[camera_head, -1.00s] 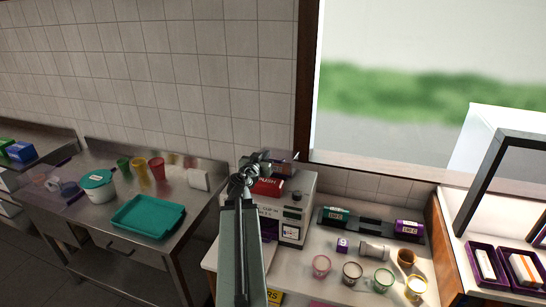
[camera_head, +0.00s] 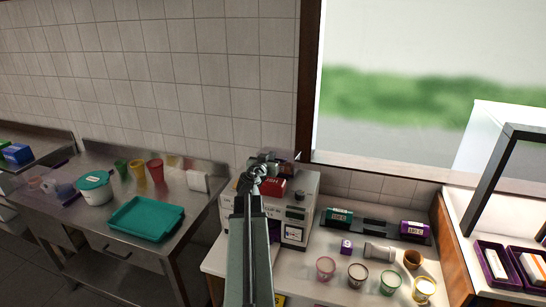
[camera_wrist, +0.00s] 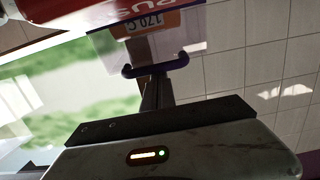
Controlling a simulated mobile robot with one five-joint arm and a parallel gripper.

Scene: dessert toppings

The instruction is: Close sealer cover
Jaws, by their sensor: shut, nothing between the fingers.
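The sealer (camera_head: 295,208) is a white box machine on the counter, with a red block (camera_head: 273,187) on top. The red block, with upside-down white lettering, also fills the upper left of the wrist view (camera_wrist: 70,8). A see-through panel (camera_wrist: 215,32), seemingly the sealer cover, shows in the wrist view with an orange 170 C label seen at it and a purple handle (camera_wrist: 156,66) along its edge. My gripper (camera_head: 258,172) is over the sealer's top. Its dark shut fingers (camera_wrist: 153,88) are close to the handle; I cannot tell if they touch. My arm hides part of the sealer's left side.
Several cups stand in front on the right counter, including a pink one (camera_head: 325,268) and a green one (camera_head: 390,282). A dark rack (camera_head: 375,225) lies behind them. A steel table (camera_head: 185,208) with a teal tray (camera_head: 145,218) stands left. A tiled wall is behind.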

